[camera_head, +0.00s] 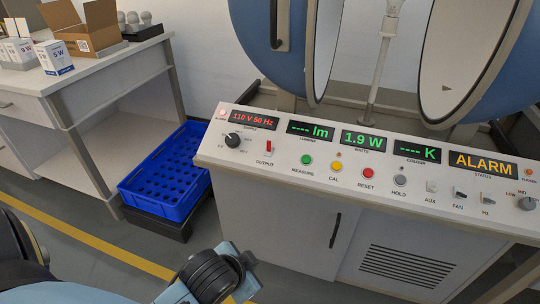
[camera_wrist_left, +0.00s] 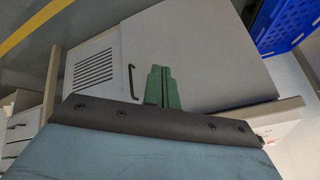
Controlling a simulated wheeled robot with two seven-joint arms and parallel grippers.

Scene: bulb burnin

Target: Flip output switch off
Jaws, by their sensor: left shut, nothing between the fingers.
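The output switch (camera_head: 268,147) is a small red lever on the left part of the white control panel, above its "OUTPUT" label. The lever appears to stand upright. My left gripper (camera_wrist_left: 162,88) shows in the left wrist view as two green fingers shut together, with nothing between them. The cabinet front with its black handle lies beyond the fingers. In the head view my left wrist is low in front of the cabinet, below and apart from the switch, and the fingers cannot be made out there. My right gripper is not in view.
The panel (camera_head: 225,160) also carries a black knob (camera_head: 232,140), green, yellow, red and grey buttons, and displays reading "110 V 50 Hz", "1.9 W" and "ALARM". A blue crate (camera_head: 160,213) stands left of the cabinet. A workbench (camera_head: 95,75) with boxes is behind it.

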